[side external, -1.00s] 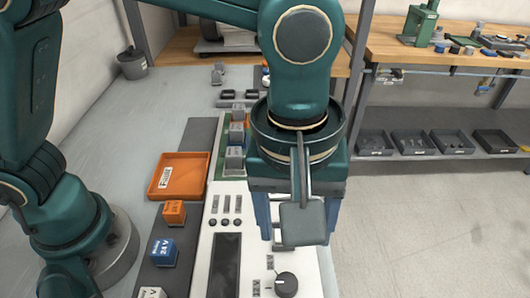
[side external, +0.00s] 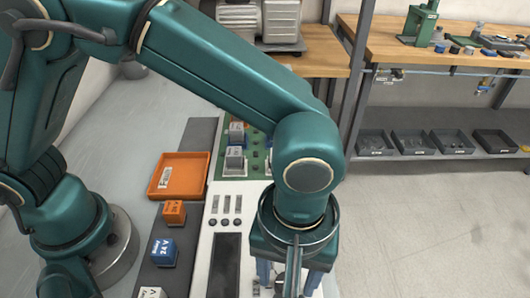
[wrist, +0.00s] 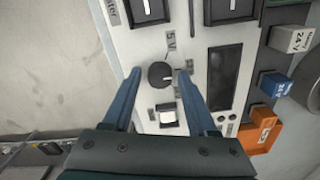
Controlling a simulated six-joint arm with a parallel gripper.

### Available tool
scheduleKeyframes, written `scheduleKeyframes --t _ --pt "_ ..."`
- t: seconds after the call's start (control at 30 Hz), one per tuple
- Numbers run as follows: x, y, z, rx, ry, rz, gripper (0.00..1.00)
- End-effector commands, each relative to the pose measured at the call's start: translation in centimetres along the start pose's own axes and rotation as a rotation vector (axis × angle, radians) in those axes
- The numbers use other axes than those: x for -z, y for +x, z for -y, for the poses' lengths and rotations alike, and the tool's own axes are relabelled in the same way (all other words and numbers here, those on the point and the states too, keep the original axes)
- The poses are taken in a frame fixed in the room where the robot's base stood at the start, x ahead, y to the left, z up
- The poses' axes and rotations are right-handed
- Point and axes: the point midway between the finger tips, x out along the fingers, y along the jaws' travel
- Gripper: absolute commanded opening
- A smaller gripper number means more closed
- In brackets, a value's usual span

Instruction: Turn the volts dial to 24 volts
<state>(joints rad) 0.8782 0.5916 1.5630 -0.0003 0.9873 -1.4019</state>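The volts dial (wrist: 160,75) is a round black knob on the white panel (wrist: 200,75). A label reading 5V (wrist: 171,41) is beside it, and another small label is at its right, too small to read. I cannot tell which mark the dial points to. In the wrist view my gripper (wrist: 158,73) is open, with one blue finger on each side of the dial and gaps visible. In the side view my gripper (side external: 288,280) is low over the panel's front and hides the dial.
A white switch (wrist: 167,115) is between my fingers, and a dark screen (wrist: 222,75) lies right of them. Orange (side external: 174,212) and blue 24 V (side external: 163,252) blocks line the panel's left, near an orange tray (side external: 180,176). Blocks stand on a green board (side external: 258,155).

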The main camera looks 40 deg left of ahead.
Motion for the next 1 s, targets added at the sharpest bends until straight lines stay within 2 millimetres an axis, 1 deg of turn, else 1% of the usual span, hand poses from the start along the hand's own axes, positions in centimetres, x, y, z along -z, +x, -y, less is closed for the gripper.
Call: scheduleKeyframes --t 0.03,0.07,0.1,0.13,0.37,0.57,0.77,1.0 --pt "0.0 -0.02 -0.01 0.0 0.0 0.0 0.35" --pt "0.0 -0.03 -0.01 -0.001 0.0 0.0 0.23" --pt "0.0 -0.03 -0.01 -0.001 0.0 0.0 0.08" --pt "0.0 -0.03 -0.01 -0.001 0.0 0.0 0.0" --pt "0.01 -0.06 -0.02 -0.001 0.009 0.0 0.0" --pt "0.01 -0.07 -0.02 -0.001 0.073 0.0 0.0" --pt "0.0 -0.08 -0.01 -0.001 0.209 0.0 0.0" --pt "0.0 -0.09 -0.01 -0.001 0.432 0.0 0.0"
